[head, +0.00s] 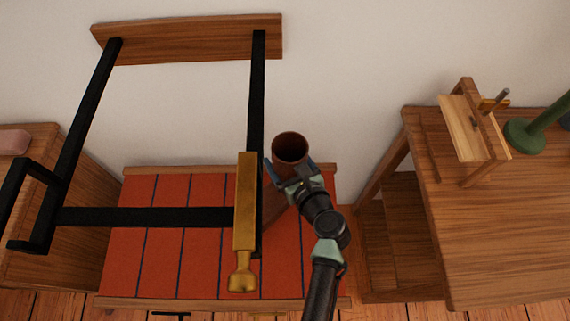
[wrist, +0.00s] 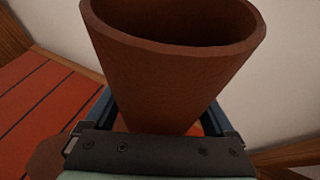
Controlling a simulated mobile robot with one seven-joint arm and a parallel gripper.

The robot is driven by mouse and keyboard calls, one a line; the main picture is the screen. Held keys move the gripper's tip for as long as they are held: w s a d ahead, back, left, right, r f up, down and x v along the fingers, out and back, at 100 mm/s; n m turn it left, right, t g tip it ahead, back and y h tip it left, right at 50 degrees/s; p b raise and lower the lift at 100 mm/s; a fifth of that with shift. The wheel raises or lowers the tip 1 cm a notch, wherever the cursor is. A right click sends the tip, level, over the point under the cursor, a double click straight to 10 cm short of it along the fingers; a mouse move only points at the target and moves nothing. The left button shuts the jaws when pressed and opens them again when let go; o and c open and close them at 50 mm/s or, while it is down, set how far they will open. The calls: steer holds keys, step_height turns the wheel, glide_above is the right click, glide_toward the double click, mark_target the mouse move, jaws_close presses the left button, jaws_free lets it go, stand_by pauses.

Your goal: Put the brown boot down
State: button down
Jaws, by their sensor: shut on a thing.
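The brown boot (head: 290,147) is held upright in my gripper (head: 292,172), its open top facing up. In the wrist view the boot (wrist: 165,85) fills the middle, with a blue finger of my gripper (wrist: 160,112) on each side of its shaft. In the head view the boot's lower part shows left of the gripper, over the red striped bench top (head: 170,250). Whether the sole touches the bench top cannot be told, because the gripper and a brass-ended bar hide part of it.
A black metal frame (head: 150,216) with a wooden board (head: 190,38) and a brass bar (head: 244,200) stands close left of my gripper. A wooden desk (head: 500,230) with a wooden stand (head: 470,130) and green object (head: 525,135) is right.

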steer(key=shift+w+f+b, duration=0.1)
steer(key=shift+f+b, duration=0.25)
steer(key=shift+f, duration=0.8)
steer(key=shift+f, duration=0.2)
jaws_free()
steer(key=shift+r, duration=0.2)
steer(key=p+v, duration=0.3)
steer(key=v, duration=0.9)
